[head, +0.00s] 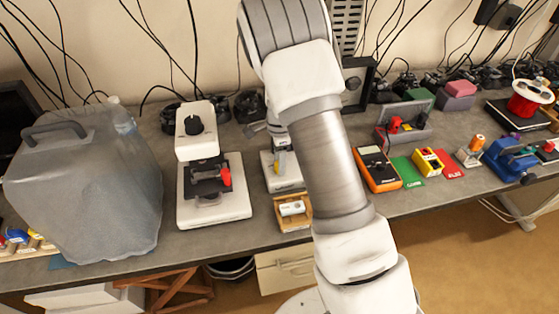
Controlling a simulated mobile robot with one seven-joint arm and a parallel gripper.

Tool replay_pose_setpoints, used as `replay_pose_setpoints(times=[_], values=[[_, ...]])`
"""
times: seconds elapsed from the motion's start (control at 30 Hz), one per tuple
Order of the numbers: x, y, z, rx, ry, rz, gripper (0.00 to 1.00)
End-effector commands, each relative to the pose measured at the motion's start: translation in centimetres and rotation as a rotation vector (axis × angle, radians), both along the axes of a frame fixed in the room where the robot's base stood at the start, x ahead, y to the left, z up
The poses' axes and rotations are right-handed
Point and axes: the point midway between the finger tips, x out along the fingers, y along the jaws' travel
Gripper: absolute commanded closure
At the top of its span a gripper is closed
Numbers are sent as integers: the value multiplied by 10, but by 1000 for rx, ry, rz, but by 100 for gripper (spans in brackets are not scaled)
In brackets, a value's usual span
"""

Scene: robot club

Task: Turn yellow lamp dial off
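No lamp dial shows that I can identify for certain. A yellow box (427,161) with dark and red parts on top stands on the bench right of my arm; I cannot tell whether it is the lamp's control. A small grey-white device (284,177) with a yellowish part on top stands just left of my arm, partly hidden by it. My arm crosses the middle of the head view and hides part of the bench. My gripper seems to be mostly behind it, near that device; its fingers cannot be made out.
A white machine with a black knob (194,126) and a large grey translucent container (88,188) stand at left. An orange meter (378,169), a blue vise (509,160) and a red spool (528,98) stand at right. Cables hang along the wall.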

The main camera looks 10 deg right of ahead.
Motion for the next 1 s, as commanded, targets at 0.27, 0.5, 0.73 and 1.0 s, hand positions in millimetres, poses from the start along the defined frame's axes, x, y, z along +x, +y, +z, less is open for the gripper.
replay_pose_setpoints(times=[0.27, 0.5, 0.73, 1.0], values=[[0, 0, 0, 0, 0, 0, 100], [0, 0, 0, 0, 0, 7, 100], [0, 0, -1, 0, 0, 77, 100], [0, 0, -1, 1, -1, 279, 100]])
